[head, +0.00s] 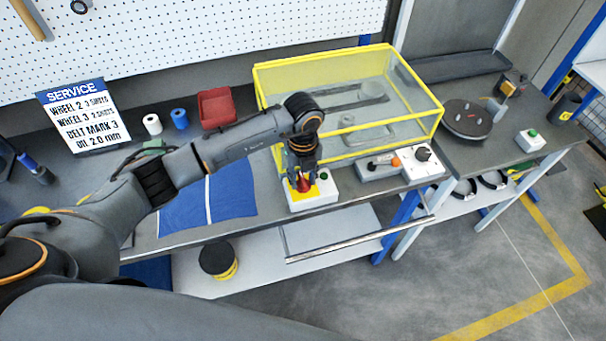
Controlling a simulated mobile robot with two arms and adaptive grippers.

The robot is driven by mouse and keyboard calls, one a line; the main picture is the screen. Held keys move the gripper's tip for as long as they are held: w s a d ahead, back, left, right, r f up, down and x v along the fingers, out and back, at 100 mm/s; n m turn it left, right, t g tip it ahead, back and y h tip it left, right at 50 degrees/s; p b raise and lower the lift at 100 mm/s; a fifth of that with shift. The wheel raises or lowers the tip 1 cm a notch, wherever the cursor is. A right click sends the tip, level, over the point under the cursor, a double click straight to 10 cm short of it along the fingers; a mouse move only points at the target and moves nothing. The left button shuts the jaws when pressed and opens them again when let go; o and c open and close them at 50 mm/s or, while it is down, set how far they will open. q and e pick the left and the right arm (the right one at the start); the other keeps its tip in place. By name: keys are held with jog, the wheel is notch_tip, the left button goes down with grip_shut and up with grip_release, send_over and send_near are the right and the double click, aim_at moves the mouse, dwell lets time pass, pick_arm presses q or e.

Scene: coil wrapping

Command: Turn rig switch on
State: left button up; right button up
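A white switch box (324,196) with a yellow top plate sits at the front edge of the bench, and a red knob (303,184) shows on it. My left gripper (302,181) points down right over this box, with its fingertips at the red knob. The fingers hide part of the knob, and I cannot tell whether they are closed on it or only beside it. To the right are a grey box with an orange button (396,162) and a white box with a black rotary knob (423,154). My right gripper is not in view.
A yellow-framed clear enclosure (350,127) stands just behind the switch box. A blue cloth (232,190), a red bin (216,108) and a service sign (83,116) are left. A round disc (467,118) and a green-button box (531,140) are right.

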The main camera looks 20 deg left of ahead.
pick_arm(q)
grip_shut()
